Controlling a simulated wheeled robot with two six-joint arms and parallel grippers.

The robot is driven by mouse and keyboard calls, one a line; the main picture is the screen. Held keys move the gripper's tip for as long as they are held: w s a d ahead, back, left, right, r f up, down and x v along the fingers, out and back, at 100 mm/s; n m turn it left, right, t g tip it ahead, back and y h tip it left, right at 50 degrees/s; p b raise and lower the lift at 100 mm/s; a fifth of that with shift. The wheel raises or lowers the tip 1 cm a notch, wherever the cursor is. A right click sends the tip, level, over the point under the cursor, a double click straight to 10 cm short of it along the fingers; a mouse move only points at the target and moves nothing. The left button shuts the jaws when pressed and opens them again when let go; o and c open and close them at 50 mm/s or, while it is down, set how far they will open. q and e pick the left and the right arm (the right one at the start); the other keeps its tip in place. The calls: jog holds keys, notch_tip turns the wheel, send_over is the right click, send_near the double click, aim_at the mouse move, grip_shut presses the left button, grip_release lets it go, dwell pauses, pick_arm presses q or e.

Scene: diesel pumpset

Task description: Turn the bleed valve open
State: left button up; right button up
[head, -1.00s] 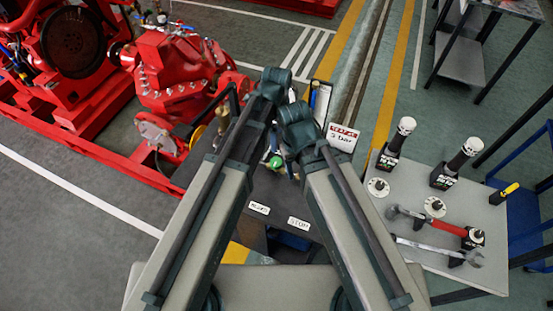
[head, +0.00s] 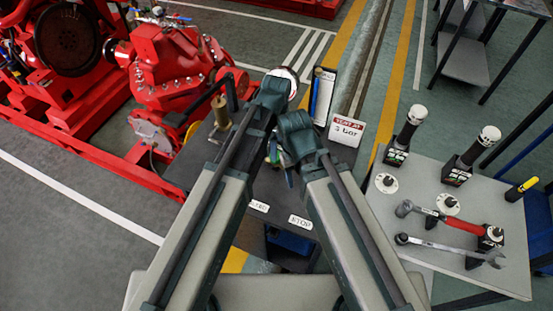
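The dark pump stand (head: 205,150) is in the middle of the head view, largely behind my arms. A brass cylindrical fitting (head: 221,113) stands upright on its left side. A small green part (head: 273,152) shows in the gap between my wrists; I cannot tell whether it is the bleed valve. My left wrist ends just below a white round gauge (head: 288,82) with a red rim. My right wrist ends beside it, lower and to the right. The wrists hide my fingertips, so neither grip nor contact can be made out.
A sign reading "TEST AT 3 bar" (head: 346,130) and a clipboard (head: 320,95) stand behind the wrists. The red pump (head: 175,65) is at left. A grey table (head: 400,268) at right holds wrenches (head: 440,218), black-and-white tools and round flanged parts. Floor at lower left is clear.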

pick_arm(q)
notch_tip(320, 180, down, 5)
jog(key=b, duration=0.4)
pick_arm(e)
notch_tip(320, 180, down, 5)
pick_arm(q)
jog(key=shift+r, duration=0.1)
grip_shut()
